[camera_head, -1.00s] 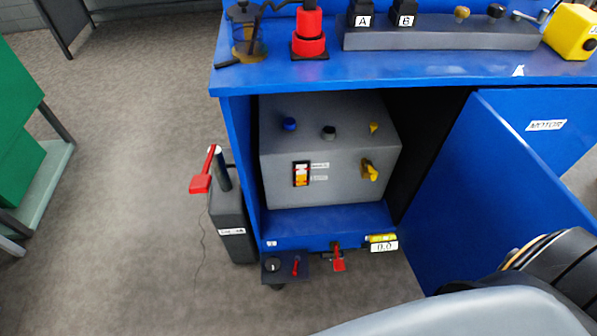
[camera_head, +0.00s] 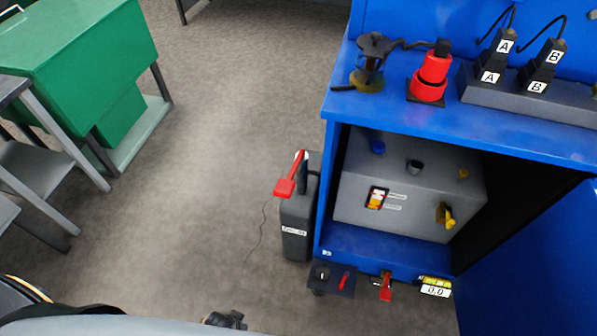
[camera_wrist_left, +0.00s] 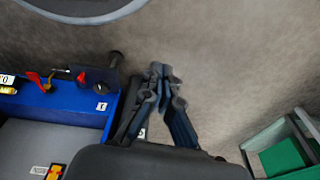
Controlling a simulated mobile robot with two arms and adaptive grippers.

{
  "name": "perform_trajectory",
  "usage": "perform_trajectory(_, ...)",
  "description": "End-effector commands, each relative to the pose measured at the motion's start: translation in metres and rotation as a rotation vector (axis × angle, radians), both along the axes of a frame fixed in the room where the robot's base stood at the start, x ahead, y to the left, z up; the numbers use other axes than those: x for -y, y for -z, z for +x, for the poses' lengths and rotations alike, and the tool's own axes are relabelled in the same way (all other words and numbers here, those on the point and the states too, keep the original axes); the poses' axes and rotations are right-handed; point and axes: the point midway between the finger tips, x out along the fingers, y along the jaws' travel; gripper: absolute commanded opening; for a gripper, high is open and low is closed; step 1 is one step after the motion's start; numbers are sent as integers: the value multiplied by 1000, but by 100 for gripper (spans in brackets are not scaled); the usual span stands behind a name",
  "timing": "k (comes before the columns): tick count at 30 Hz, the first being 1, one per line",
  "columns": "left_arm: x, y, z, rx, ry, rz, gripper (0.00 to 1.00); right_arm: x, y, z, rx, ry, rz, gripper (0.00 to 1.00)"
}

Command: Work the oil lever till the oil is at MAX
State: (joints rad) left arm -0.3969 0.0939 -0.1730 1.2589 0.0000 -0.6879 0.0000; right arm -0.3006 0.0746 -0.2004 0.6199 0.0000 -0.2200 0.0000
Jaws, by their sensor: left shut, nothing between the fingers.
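A grey-black upright unit (camera_head: 296,228) stands on the floor against the left side of the blue cabinet. A red-handled lever (camera_head: 288,180) slants from its top, and its front label is too small to read. A red lever (camera_head: 385,286) also hangs under the cabinet's front edge, beside a yellow-topped display (camera_head: 435,290) reading 0.0. I cannot tell which lever is for oil, and no MAX mark is legible. My left gripper (camera_head: 225,320) is low at the bottom edge, apart from both levers. In the left wrist view the left gripper (camera_wrist_left: 165,80) is shut and empty. My right gripper is not in view.
The blue cabinet (camera_head: 335,185) is open, with a grey switch box (camera_head: 400,190) inside and its door (camera_head: 540,265) swung out at right. A jar (camera_head: 370,65) and red device (camera_head: 430,75) stand on top. Green furniture (camera_head: 75,50) is at left; the floor between is clear.

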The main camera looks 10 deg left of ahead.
Motion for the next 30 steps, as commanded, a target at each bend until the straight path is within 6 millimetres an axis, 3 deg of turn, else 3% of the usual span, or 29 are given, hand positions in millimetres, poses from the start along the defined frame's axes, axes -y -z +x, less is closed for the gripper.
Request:
perform_trajectory(1, 2, -31, 13, 15, -2, -2, 0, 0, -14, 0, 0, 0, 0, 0)
perform_trajectory(6, 7, -108, 45, 45, -8, -7, 0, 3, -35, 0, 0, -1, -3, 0)
perform_trajectory(17, 30, -279, 93, 115, 7, -55, 0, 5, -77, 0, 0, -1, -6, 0)
perform_trajectory(24, 81, -381, 128, 168, 95, -165, 0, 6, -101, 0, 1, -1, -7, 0)
perform_trajectory(27, 115, -408, 146, 173, 171, -223, 0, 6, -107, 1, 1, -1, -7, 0)
perform_trajectory(30, 142, -417, 160, 155, 240, -257, 0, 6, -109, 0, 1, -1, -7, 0)
